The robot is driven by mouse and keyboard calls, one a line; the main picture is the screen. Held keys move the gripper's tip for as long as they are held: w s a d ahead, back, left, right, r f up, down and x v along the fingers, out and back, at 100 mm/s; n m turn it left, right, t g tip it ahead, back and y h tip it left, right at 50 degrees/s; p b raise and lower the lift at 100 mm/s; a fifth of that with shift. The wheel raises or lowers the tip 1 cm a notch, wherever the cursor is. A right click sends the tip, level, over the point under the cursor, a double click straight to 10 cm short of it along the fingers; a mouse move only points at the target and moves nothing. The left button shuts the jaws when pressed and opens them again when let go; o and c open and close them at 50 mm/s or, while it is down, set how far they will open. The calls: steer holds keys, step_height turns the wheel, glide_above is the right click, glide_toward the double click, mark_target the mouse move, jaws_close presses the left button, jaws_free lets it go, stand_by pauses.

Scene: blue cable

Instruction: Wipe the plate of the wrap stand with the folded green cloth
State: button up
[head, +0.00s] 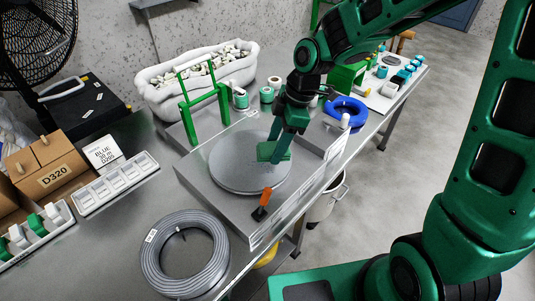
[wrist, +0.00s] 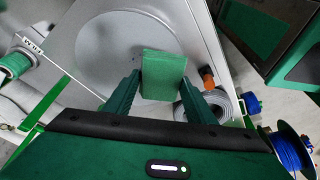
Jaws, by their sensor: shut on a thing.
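The wrap stand (head: 215,205) is a grey metal box with a round grey plate (head: 228,168) on its top. The plate also shows in the wrist view (wrist: 110,45). My gripper (head: 278,147) is shut on the folded green cloth (head: 267,154). The cloth (wrist: 163,75) is a small green block between the fingers in the wrist view. It is over the right part of the plate in the head view. I cannot tell for sure whether it touches the plate.
An orange-handled tool (head: 262,204) stands at the stand's front corner. A grey cable coil (head: 185,250) lies in front on the bench. A green frame (head: 200,105) stands behind the plate, and a blue cable coil (head: 345,112) lies to the right. Most of the plate is clear.

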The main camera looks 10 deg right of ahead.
steer(key=shift+s, duration=0.25)
